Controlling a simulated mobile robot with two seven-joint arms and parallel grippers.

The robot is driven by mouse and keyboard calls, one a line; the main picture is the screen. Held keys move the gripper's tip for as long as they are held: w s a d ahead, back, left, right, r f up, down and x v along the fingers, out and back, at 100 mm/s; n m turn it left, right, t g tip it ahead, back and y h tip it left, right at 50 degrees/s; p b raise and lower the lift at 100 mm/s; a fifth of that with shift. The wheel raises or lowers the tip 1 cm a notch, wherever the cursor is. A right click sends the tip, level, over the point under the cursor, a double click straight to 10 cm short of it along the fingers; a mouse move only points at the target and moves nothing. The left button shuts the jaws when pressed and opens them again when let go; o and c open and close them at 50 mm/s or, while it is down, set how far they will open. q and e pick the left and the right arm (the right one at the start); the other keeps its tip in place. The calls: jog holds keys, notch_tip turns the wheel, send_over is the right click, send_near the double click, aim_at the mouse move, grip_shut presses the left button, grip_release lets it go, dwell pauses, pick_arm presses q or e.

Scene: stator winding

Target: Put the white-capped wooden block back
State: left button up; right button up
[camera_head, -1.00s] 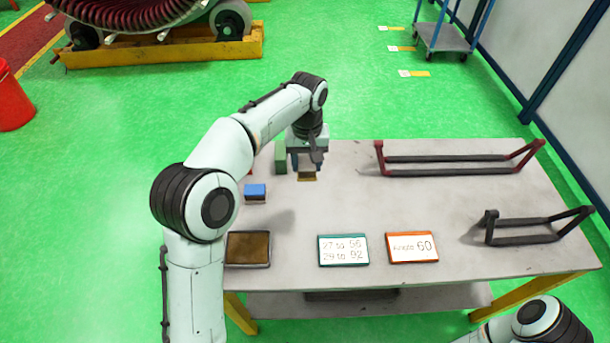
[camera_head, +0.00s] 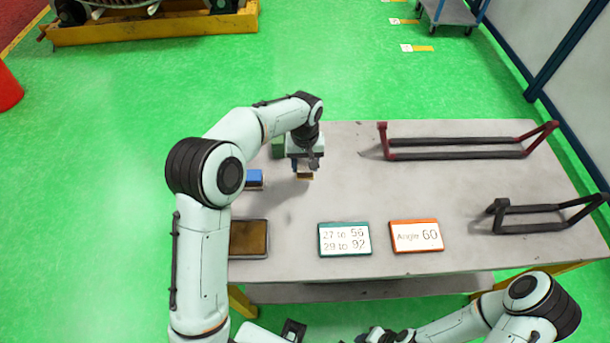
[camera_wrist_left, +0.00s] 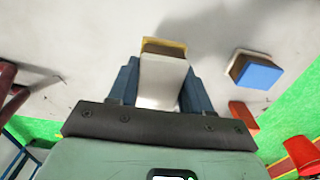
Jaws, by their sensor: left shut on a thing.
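My left gripper (camera_head: 304,173) is over the back left part of the grey table (camera_head: 440,190). It is shut on the white-capped wooden block (camera_wrist_left: 163,85). In the left wrist view the white cap sits between the two blue-grey fingers, with brown wood and a yellow edge beyond it. In the head view only the block's lower part (camera_head: 304,177) shows under the fingers, close to the tabletop. I cannot tell whether it touches. My right gripper (camera_head: 376,335) is at the bottom edge, dark and partly cut off.
A blue-capped block (camera_head: 254,177) stands left of the held block, and a green block (camera_head: 278,147) behind it. A brown tray (camera_head: 248,239) and two signs (camera_head: 344,239) (camera_head: 416,236) lie along the front. Red (camera_head: 460,148) and black (camera_head: 545,217) frames stand right. The table's middle is clear.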

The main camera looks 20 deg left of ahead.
aim_at(305, 162)
pick_arm(q)
jog(key=shift+f, duration=2.9)
jog(key=shift+f, duration=0.1)
jog(key=o, duration=0.9)
jog(key=shift+o, duration=0.2)
notch_tip(305, 162, up, 12)
jog(key=shift+r+p, duration=0.1)
jog(key=shift+p, duration=0.3)
